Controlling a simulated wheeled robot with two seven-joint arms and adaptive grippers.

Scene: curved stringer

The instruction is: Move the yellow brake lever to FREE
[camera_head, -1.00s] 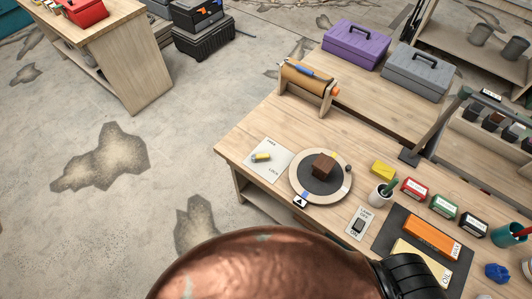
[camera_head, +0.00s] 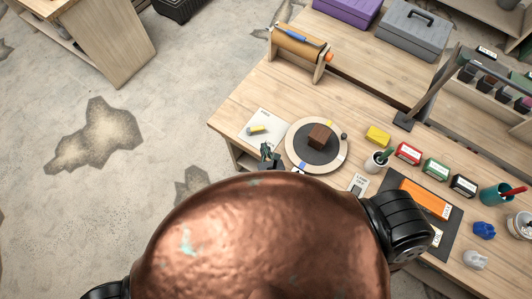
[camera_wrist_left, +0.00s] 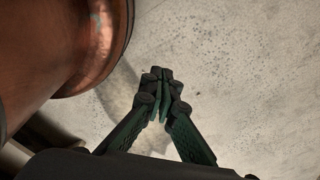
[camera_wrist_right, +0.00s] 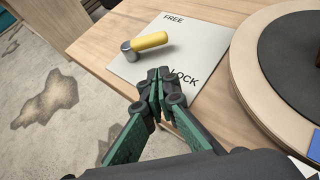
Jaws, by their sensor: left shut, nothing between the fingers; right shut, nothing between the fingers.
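The yellow brake lever (camera_head: 258,129) lies on a white plate (camera_head: 275,121) at the near left part of the bench. In the right wrist view the lever (camera_wrist_right: 150,41) has a grey pivot at its left end, and its yellow handle points right, between the words FREE above and LOCK below on the plate (camera_wrist_right: 205,45). My right gripper (camera_head: 265,150) is shut and empty, just in front of the plate; in the right wrist view its tips (camera_wrist_right: 158,76) are near LOCK, apart from the lever. My left gripper (camera_wrist_left: 162,75) is shut and empty over the floor.
A round turntable (camera_head: 295,160) with a brown block (camera_head: 319,136) stands right of the plate. A roller stand (camera_head: 300,50) is behind. A yellow block (camera_head: 378,135), a cup (camera_head: 376,163) and several small boxes lie farther right.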

